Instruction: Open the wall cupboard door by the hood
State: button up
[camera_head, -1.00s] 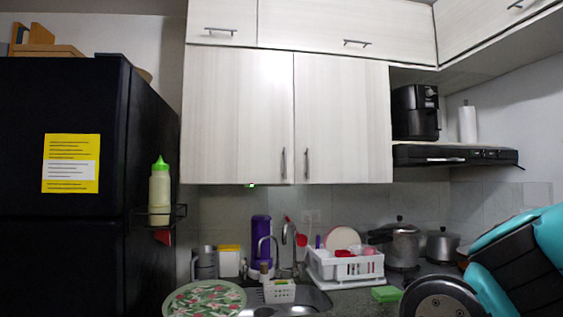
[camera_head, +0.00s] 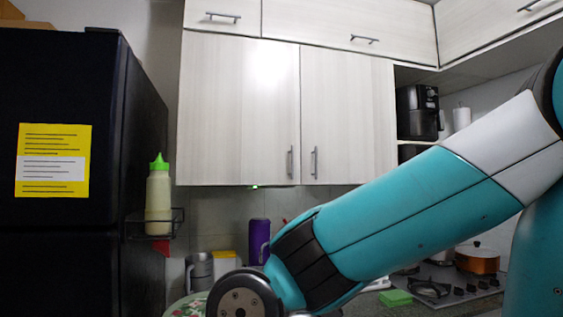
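The wall cupboard door by the hood (camera_head: 350,110) is the right one of two pale wood doors, and it is shut. Its vertical metal handle (camera_head: 314,162) is at its lower left edge. The left door (camera_head: 235,110) is also shut, with its handle (camera_head: 290,162) close to the other. My teal and white arm reaches across the lower right, below and in front of the cupboard, and hides most of the hood. My gripper is out of the picture.
A black fridge (camera_head: 60,260) stands at the left, with a bottle (camera_head: 158,200) in a side rack. A black air fryer (camera_head: 418,112) sits right of the cupboard. A purple container (camera_head: 259,240), a green sponge (camera_head: 395,298) and a stove (camera_head: 455,287) with a copper pot (camera_head: 478,259) are below.

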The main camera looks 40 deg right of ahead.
aim_at(348, 132)
jog(key=z, duration=0.4)
jog(key=i, duration=0.95)
jog(key=z, duration=0.7)
